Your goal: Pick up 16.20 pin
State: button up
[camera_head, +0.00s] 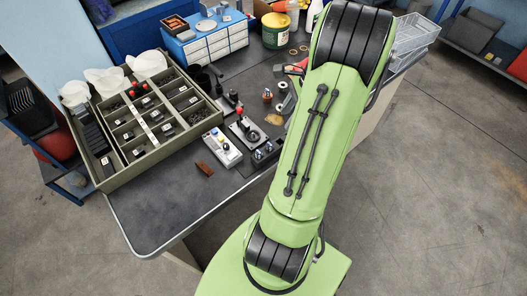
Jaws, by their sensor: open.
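A sectioned tray (193,143) stands on the bench at the left. Its compartments hold small dark parts, and some have small pale labels too small to read. I cannot tell which part, if any, is the 16.20 pin. My gripper does not show; my green arm crosses the right part of the bench and covers what lies behind it.
A grey control box with coloured knobs (222,147) and a joystick unit (243,135) stand right of the tray. A brown piece (204,169) lies near the bench front. A drawer cabinet (208,38) and a green tub (275,31) stand behind. The front-left bench top (150,215) is clear.

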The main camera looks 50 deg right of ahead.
jog(key=b, duration=0.3)
send_over(271, 144)
jog(key=s+d, duration=0.1)
jog(key=d, duration=0.1)
notch_tip(271, 144, down, 7)
jog(key=shift+s+a+f, duration=0.1)
jog(key=shift+a, duration=0.05)
jog(key=b+x, duration=0.2)
jog(key=x, duration=0.3)
jog(key=shift+s+a+f, duration=0.1)
jog(key=shift+f, duration=0.15)
jog(key=shift+r, duration=0.15)
grip_shut()
